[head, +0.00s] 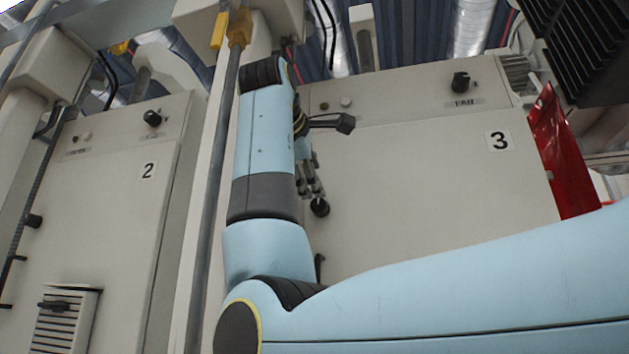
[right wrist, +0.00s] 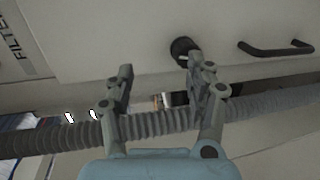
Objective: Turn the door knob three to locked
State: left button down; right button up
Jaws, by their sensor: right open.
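Door three (head: 440,180) is the beige cabinet panel marked "3" in the head view. Its round black door knob (head: 320,207) sits near the panel's left edge. My right gripper (head: 312,181) is just above the knob in that view, partly hidden by my forearm. In the right wrist view the right gripper (right wrist: 158,68) is open and empty. The knob (right wrist: 183,50) shows beyond the fingertips, closer to the right finger, which overlaps its edge. It is not between the fingers, and contact cannot be told. My left gripper is not in view.
A black handle (right wrist: 275,48) lies beside the knob; my arm mostly covers it in the head view. A black FAN switch (head: 460,82) is higher on cabinet three. Cabinet two (head: 115,215) stands left, past a grey vertical pipe (head: 215,190). A red panel (head: 560,150) is at right.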

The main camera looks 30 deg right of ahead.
jog(key=f+b+v, duration=0.1)
jog(key=b+v, duration=0.4)
jog(key=v, duration=0.3)
jog(key=shift+s+a+f, duration=0.3)
jog(key=shift+s+a, duration=0.05)
jog(key=shift+s, duration=0.1)
dwell(0.3)
